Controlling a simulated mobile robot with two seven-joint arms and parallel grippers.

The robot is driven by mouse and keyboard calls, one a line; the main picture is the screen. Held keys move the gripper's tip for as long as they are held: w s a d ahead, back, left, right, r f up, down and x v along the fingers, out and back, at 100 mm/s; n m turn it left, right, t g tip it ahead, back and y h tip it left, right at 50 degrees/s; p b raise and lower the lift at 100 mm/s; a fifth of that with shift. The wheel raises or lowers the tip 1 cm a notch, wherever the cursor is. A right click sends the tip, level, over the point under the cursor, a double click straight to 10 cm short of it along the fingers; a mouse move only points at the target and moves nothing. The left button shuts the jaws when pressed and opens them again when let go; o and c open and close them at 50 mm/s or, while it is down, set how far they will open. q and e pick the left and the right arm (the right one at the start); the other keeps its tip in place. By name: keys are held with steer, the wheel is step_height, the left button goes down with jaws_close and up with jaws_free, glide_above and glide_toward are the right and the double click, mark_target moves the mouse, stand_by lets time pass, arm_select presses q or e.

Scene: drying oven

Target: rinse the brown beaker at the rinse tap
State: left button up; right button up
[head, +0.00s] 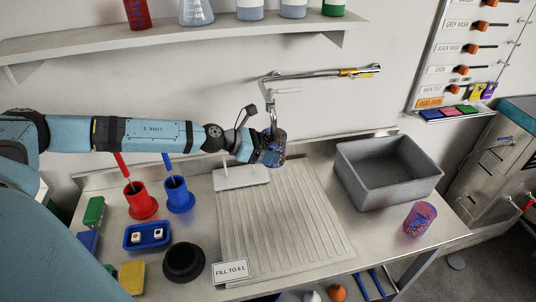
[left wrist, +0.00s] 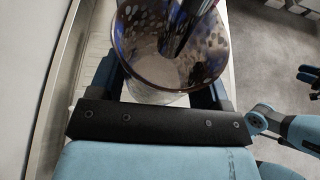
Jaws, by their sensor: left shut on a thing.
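My left gripper (head: 259,149) is shut on a speckled brown-and-blue beaker (head: 273,149), holding it above the back of the ribbed drainboard, below the rinse tap (head: 283,91). In the left wrist view the beaker (left wrist: 140,38) fills the space between the fingers of my left gripper (left wrist: 165,85), with its open mouth facing the camera. A dark rod-like shape, which looks like the tap's spout, overlaps the beaker's mouth. I cannot tell whether water is running.
A grey basin (head: 388,172) stands right of the drainboard (head: 285,225). A pink-and-blue speckled beaker (head: 420,219) stands near the front right. Red (head: 140,201) and blue (head: 179,196) holders, a blue tray (head: 147,236) and a black ring-shaped stand (head: 184,262) occupy the left.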

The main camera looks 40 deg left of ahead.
mark_target(268, 130)
arm_select(q)
steer(key=shift+r+p, duration=0.65)
steer(key=shift+r, duration=0.8)
step_height(268, 130, up, 4)
steer(key=p, duration=0.3)
steer(key=shift+f+p, duration=0.2)
steer(key=shift+p, duration=0.1)
steer(key=shift+f, duration=0.1)
